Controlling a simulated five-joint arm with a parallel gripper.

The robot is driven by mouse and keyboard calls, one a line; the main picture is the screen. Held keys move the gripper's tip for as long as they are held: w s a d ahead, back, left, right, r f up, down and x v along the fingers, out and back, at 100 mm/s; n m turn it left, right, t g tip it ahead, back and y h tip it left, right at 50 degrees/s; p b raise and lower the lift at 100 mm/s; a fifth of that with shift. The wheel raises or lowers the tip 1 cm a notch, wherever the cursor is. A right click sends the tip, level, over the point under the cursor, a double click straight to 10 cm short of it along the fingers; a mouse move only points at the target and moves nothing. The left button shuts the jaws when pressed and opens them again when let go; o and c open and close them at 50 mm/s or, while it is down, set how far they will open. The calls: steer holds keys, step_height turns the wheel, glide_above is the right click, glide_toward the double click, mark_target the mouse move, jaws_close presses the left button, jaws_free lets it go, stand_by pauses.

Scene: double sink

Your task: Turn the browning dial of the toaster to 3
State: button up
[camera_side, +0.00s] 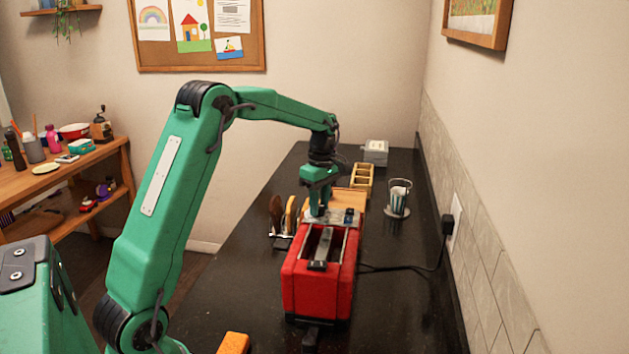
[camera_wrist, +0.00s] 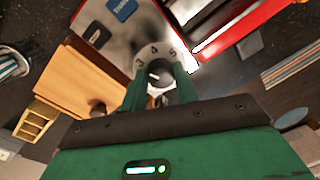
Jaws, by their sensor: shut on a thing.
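The red toaster (camera_side: 319,285) stands on the black counter, with its slots on top. It also shows in the wrist view (camera_wrist: 245,22), with a silver control panel (camera_wrist: 125,38). The dark browning dial (camera_wrist: 160,74) sits on that panel, with the numbers 3, 4 and 5 in an arc around its visible side. My gripper (camera_wrist: 160,82) is shut on the dial, one green finger on each side. In the side view my gripper (camera_side: 318,213) reaches down at the far end of the toaster. The fingers hide part of the dial, and I cannot tell which number it points to.
A wooden board (camera_side: 348,199) lies just behind the toaster. A rack (camera_side: 284,222) holding flat items stands to the left. A striped glass (camera_side: 399,198) stands to the right. The toaster's black cord (camera_side: 405,267) runs to the wall socket. An orange object (camera_side: 233,343) lies in front.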

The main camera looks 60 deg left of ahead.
mark_target(320, 205)
steer(key=shift+n, duration=0.5)
steer(key=shift+a, duration=0.1)
steer(key=o, duration=1)
steer(key=shift+r, duration=0.1)
steer(key=shift+w+a+r, duration=0.1)
steer(key=shift+r, duration=1.8)
steer(key=shift+w+r, duration=0.1)
steer(key=shift+r, duration=1.8)
steer(key=shift+r, duration=0.1)
